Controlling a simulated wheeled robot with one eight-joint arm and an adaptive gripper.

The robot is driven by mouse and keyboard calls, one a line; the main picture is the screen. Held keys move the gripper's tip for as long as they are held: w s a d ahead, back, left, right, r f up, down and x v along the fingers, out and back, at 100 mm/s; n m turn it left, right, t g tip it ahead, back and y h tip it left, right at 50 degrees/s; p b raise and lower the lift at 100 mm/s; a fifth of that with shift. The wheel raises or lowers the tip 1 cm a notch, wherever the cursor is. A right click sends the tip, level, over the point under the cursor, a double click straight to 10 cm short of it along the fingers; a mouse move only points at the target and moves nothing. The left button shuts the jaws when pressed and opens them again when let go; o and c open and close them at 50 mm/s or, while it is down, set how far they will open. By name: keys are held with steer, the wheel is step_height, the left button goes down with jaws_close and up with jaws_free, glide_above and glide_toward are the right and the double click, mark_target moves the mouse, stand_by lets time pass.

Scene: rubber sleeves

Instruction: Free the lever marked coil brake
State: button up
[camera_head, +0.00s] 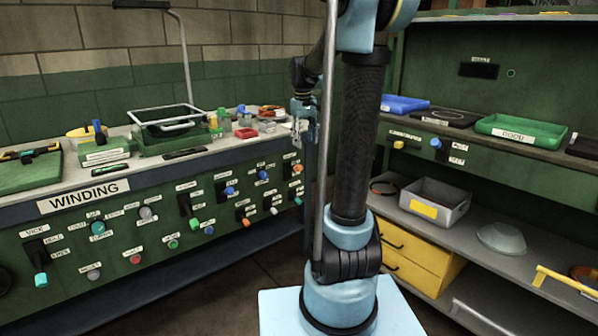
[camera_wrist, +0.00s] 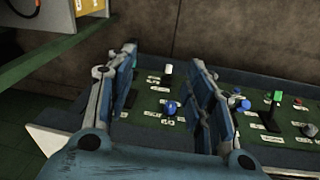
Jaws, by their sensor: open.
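The green panel marked WINDING (camera_head: 83,196) carries several levers and knobs with small white labels. I cannot read a coil brake label on any of them, so I cannot tell which lever it is. A black lever with a teal grip (camera_head: 41,279) is at the far left, near a VICE label. Another black lever with a green end (camera_head: 193,222) is near the panel's middle.
A wire-handled tray (camera_head: 165,126) and small containers stand on the bench top. At right are a green tray (camera_head: 520,131), a grey bin (camera_head: 434,200) and yellow drawers (camera_head: 420,262). The floor before the WINDING panel is clear.

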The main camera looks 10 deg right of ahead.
steer(key=w+f+n, duration=0.1)
steer(key=w, duration=0.9)
steer(key=n, duration=0.1)
glide_toward(299, 168)
steer(key=shift+g, duration=0.3)
steer(key=f, duration=0.3)
steer(key=w+f, duration=0.1)
steer(key=f, duration=0.3)
steer(key=w+d+f, duration=0.1)
steer(key=f, duration=0.2)
steer(key=shift+w+f, duration=0.15)
steer(key=shift+f, duration=0.1)
jaws_close()
